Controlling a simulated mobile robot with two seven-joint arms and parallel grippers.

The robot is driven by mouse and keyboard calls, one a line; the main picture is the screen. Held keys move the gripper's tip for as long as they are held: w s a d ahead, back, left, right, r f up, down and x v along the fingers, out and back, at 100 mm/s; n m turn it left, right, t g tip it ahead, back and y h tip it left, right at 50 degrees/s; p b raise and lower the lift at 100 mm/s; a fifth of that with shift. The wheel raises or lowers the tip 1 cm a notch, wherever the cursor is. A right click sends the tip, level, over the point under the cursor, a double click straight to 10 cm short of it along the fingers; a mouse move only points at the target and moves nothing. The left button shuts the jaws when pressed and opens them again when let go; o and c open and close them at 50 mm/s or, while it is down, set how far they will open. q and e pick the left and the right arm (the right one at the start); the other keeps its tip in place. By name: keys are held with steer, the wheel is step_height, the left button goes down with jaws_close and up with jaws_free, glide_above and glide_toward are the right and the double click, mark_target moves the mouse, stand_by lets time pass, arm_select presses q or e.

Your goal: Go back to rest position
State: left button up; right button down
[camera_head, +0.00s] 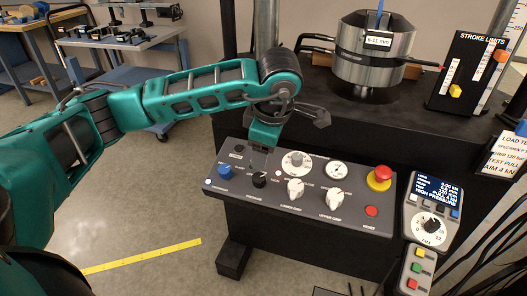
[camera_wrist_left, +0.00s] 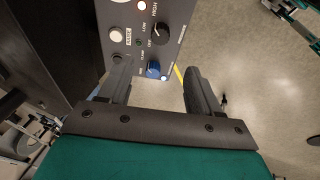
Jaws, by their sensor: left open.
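My left arm (camera_head: 205,88) reaches in from the left in the head view, over the control panel (camera_head: 315,225). My left gripper (camera_head: 262,163) points down over the left part of the panel, near a black knob (camera_head: 259,180) and to the right of a blue knob (camera_head: 224,171). In the left wrist view the fingers (camera_wrist_left: 157,72) stand wide apart with nothing held between them. The blue knob (camera_wrist_left: 153,69) appears in the gap, and the black knob (camera_wrist_left: 159,34) lies beyond it. Whether the fingers touch the panel is unclear. My right gripper is out of view.
The panel also carries white knobs (camera_head: 334,199) and a red mushroom button (camera_head: 380,176). A handheld display (camera_head: 432,215) stands at its right. Behind is a metal cylinder grip (camera_head: 374,55). Open floor (camera_head: 150,205) with yellow tape (camera_head: 150,256) lies to the left.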

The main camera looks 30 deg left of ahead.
arm_select(q)
steer(key=s+d+f+g+h, duration=0.1)
steer(key=s+d+f+h, duration=0.2)
steer(key=d, duration=0.4)
steer(key=s+d+n+g+h+p, duration=0.1)
steer(key=s+d+g+h, duration=0.15)
steer(key=d+h, duration=0.35)
steer(key=s+d+f+g+h, duration=0.1)
steer(key=s+d+f+h, duration=0.2)
steer(key=d, duration=0.5)
steer(key=d+r+n+t+h+p, duration=0.1)
steer(key=d+r+n+t+h, duration=0.55)
steer(key=r+n+h, duration=0.55)
steer(key=w+a+f+n+t+y+p, duration=0.15)
steer(key=a+f+n+t+y, duration=0.5)
steer(key=n, duration=0.65)
steer(key=w+a+f+n+t+y, duration=0.2)
steer(key=a+f+n+t+y, duration=0.4)
steer(key=n, duration=0.7)
steer(key=s+a+f+n+g+y, duration=0.3)
steer(key=s+f+n, duration=0.1)
steer(key=f, duration=0.3)
steer(key=s+a+f+n+g+y, duration=0.2)
steer(key=s+f+n, duration=0.3)
steer(key=f, duration=0.3)
steer(key=shift+s+a+g+y, duration=0.4)
steer(key=shift+s+g+y, duration=0.2)
steer(key=shift+y, duration=0.15)
